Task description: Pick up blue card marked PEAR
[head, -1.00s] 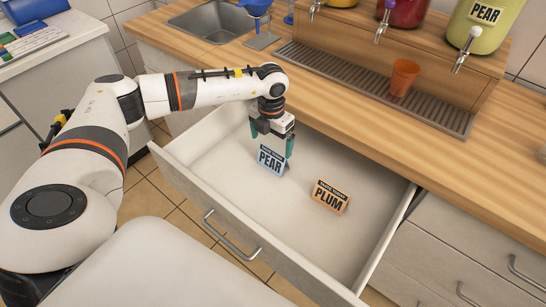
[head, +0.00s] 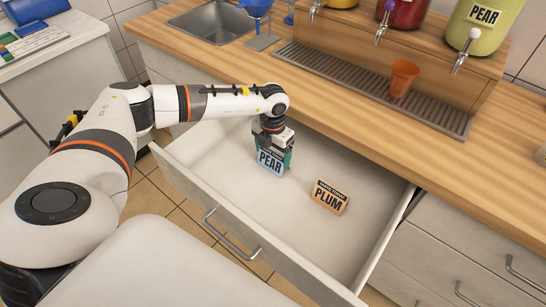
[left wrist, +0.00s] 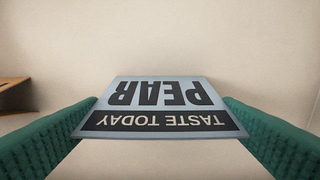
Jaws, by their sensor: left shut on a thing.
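The blue card marked PEAR (head: 269,163) stands in the open drawer (head: 232,181), below my left gripper (head: 273,155). My left gripper points down and is shut on the card, with its green fingers at the card's two sides. In the left wrist view the card (left wrist: 157,105) appears upside down between the two green fingers (left wrist: 158,130), reading TASTE TODAY PEAR. Whether the card's foot touches the drawer floor I cannot tell. My right gripper is not in view.
An orange PLUM card (head: 330,197) stands in the drawer to the right. The wooden counter (head: 350,135) with an orange cup (head: 403,78) and dispensers lies behind. Drawer walls surround the cards; the drawer floor's front part is clear.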

